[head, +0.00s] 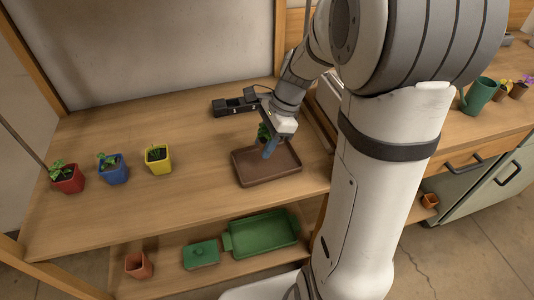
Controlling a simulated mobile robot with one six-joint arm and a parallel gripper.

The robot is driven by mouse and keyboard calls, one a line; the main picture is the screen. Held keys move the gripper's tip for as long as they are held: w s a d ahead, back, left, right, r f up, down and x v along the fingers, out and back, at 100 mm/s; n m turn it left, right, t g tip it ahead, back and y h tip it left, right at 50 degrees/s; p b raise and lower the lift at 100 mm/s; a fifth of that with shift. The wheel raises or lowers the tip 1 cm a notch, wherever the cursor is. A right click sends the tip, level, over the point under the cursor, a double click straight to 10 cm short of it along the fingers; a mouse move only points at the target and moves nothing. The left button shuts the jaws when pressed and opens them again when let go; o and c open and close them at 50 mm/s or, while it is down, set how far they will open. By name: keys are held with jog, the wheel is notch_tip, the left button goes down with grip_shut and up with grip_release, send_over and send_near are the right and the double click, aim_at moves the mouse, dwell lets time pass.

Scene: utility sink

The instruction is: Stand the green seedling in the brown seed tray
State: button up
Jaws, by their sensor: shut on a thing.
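The brown seed tray (283,172) lies on the wooden bench, in front of and below my gripper. My gripper (270,148) points down over the tray's back part, with a blue finger in front. It is shut on the green seedling (263,131), which shows as a small dark green patch behind the finger. Most of the seedling is hidden by my gripper. I cannot tell whether its base touches the tray floor or hangs above it.
Red (67,179), blue (113,170) and yellow (158,160) potted plants stand left on the bench. A black holder (232,106) lies behind the tray. A green tray (262,234) sits on the lower shelf. The bench between yellow pot and brown tray is clear.

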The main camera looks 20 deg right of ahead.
aim_at(266, 163)
jog(key=shift+s+d+f+b, duration=0.1)
jog(key=shift+f+b, duration=0.3)
jog(key=shift+f, duration=1.7)
jog(key=shift+f, duration=0.2)
jog(key=o, duration=1)
jog(key=p+v, duration=0.2)
jog(key=v, duration=1)
jog(key=shift+s+a+n+t+h, duration=0.4)
jog(key=shift+s+a+n+h, duration=0.35)
jog(key=shift+s+n, duration=1.85)
jog(key=shift+s+a+n+t+h, duration=0.4)
jog(key=shift+s+a+n+h, duration=0.35)
jog(key=shift+s+n, duration=1.85)
jog(key=shift+s+a+n+t+h, duration=0.6)
jog(key=shift+s+n, duration=1.15)
jog(key=shift+n, duration=1.65)
